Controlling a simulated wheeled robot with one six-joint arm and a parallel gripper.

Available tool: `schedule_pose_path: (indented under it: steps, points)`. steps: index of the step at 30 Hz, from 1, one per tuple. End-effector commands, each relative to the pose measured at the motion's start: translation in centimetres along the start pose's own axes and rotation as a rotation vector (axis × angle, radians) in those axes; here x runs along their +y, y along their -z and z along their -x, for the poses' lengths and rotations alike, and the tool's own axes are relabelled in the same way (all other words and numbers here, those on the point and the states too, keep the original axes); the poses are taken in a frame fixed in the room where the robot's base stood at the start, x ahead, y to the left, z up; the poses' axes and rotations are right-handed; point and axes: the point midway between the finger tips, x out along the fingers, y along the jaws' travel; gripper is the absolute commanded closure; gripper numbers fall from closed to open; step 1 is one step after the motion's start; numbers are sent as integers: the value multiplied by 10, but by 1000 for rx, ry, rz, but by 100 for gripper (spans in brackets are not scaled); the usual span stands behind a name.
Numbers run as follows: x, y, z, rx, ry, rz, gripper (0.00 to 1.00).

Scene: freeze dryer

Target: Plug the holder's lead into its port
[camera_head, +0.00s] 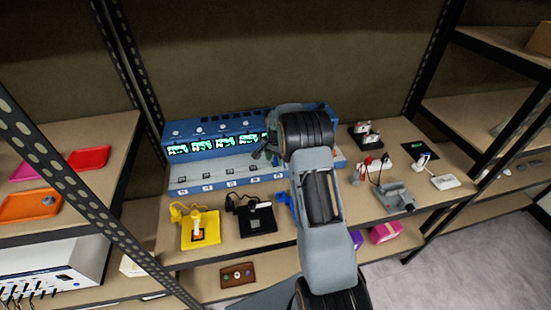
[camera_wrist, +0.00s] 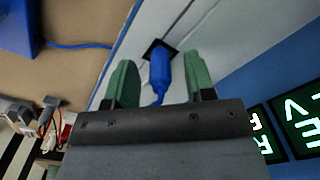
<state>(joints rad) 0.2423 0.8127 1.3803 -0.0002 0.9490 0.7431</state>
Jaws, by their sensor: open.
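In the wrist view a blue plug (camera_wrist: 160,72) stands between my gripper's green fingers, its front end at a dark square port (camera_wrist: 157,50) on the pale panel. It looks inserted, but I cannot tell how deep. My gripper (camera_wrist: 155,80) is open, with a gap on each side of the plug. The blue holder (camera_wrist: 18,28) is at the upper left, with a blue lead (camera_wrist: 75,45) running from it. In the head view my arm hides most of the blue holder (camera_head: 286,200) and the plug.
The blue machine (camera_head: 180,132) has lit green screens and a row of ports. A yellow holder (camera_head: 200,240) and a black holder (camera_head: 258,220) stand in front of it. A grey device (camera_head: 395,197) with red and black leads is on the right. Rack posts flank the shelf.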

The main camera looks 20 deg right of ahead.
Motion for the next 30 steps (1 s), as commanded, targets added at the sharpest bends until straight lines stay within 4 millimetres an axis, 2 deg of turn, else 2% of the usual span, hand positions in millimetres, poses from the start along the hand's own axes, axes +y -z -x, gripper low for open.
schedule_pose_path:
  steps: [5,10,24,30]
  points:
    - [0,0,1,1,1,0,51]
    - [-1,1,15,3,3,0,51]
    - [-1,1,106,3,3,0,51]
    - [0,0,129,2,1,0,51]
